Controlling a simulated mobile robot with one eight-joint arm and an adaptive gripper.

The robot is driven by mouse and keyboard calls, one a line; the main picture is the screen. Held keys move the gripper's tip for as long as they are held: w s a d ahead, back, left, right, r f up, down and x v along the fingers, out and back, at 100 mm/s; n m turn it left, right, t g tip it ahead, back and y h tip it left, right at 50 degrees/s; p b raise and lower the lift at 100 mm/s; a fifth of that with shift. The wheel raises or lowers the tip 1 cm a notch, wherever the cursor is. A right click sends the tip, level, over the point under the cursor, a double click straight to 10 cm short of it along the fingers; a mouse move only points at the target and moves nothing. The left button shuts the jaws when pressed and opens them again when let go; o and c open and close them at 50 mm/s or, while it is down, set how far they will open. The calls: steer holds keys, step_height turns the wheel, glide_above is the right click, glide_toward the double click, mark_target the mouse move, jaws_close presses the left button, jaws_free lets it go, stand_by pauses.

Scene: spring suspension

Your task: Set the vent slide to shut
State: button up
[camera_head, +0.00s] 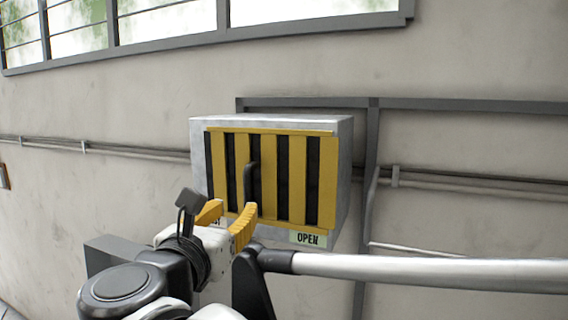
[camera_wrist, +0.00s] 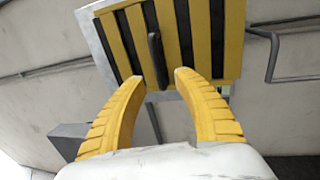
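The vent slide (camera_head: 297,180) is a yellow slatted panel on the front of a grey metal box on the wall. Dark gaps show between its yellow bars. A black upright handle (camera_head: 250,182) stands on it, left of the middle; it also shows in the wrist view (camera_wrist: 158,60). A label reading "OPEN" (camera_head: 308,239) is at the box's lower right. My gripper (camera_head: 232,212) has two yellow ribbed fingers, spread apart and empty. In the wrist view my gripper (camera_wrist: 158,78) has its fingertips just below the handle, one to each side, apparently not touching it.
The grey box (camera_head: 344,170) juts from a concrete wall. Pipes (camera_head: 440,172) and a grey frame (camera_head: 450,104) run along the wall to the right. A window (camera_head: 170,25) is above. A grey block (camera_wrist: 75,133) shows at the left in the wrist view.

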mark_target(246, 191)
steer(key=w, duration=0.3)
steer(key=w+p, duration=0.1)
steer(key=w, duration=0.2)
steer(key=w+d+p, duration=0.1)
steer(key=w, duration=0.3)
steer(key=shift+r, duration=0.35)
steer(key=shift+s, duration=0.1)
jaws_close()
